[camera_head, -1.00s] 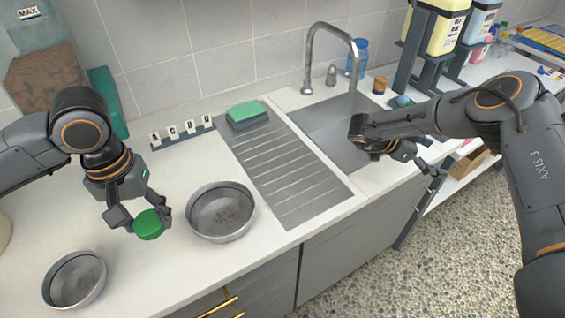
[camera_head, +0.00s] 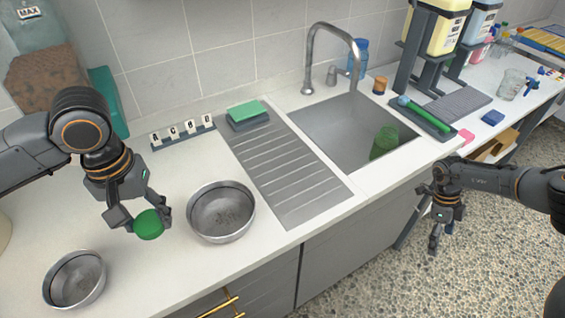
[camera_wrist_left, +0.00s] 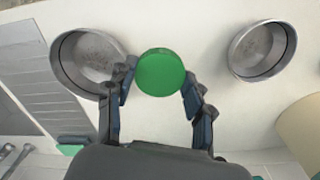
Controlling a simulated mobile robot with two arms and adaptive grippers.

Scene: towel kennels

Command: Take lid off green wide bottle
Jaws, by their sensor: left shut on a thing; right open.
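My left gripper (camera_head: 140,224) is shut on a round green lid-like piece (camera_head: 149,225) at the left counter, between the two steel bowls. In the left wrist view the green piece (camera_wrist_left: 160,72) shows as a flat disc between the fingertips. I cannot tell whether anything is under it. A see-through green, wide bottle-like thing (camera_head: 384,142) is tilted in the sink at its right side. My right gripper (camera_head: 434,243) hangs open and empty in front of the counter, over the floor, apart from the sink.
Steel bowls (camera_head: 221,187) (camera_head: 50,285) stand on both sides of the left gripper. The sink (camera_head: 330,130) has a tall tap (camera_head: 310,55) behind it. A sponge (camera_head: 247,110) lies by the ribbed drainer (camera_head: 285,175). Letter blocks (camera_head: 183,132) stand near the wall.

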